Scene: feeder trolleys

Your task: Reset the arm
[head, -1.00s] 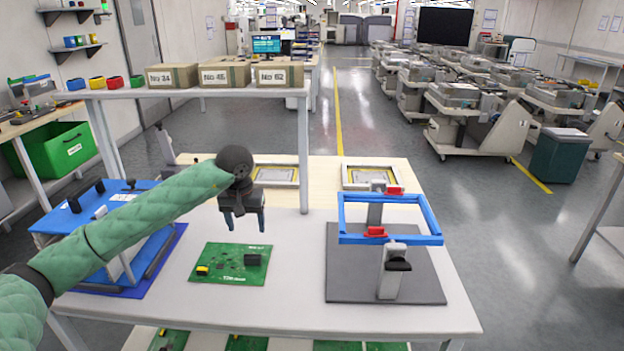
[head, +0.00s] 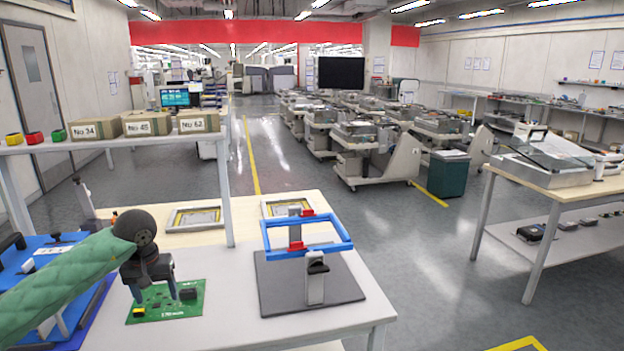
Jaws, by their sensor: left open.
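My left arm comes in from the left in its green padded sleeve. My left gripper (head: 156,297) is open and empty, pointing down, and in the picture it overlaps the green circuit board (head: 172,311) on the white table. I cannot tell how high above the board it is. A blue frame (head: 309,252) is held on a stand with red clips over a dark grey plate (head: 270,284), to the right of the gripper. My right gripper is not in view.
A blue fixture (head: 30,258) stands at the left under my arm. A shelf above the table's back holds boxes marked No 34 (head: 96,128), No 45 (head: 147,122) and No 62 (head: 198,121). A bench (head: 560,192) stands at the right.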

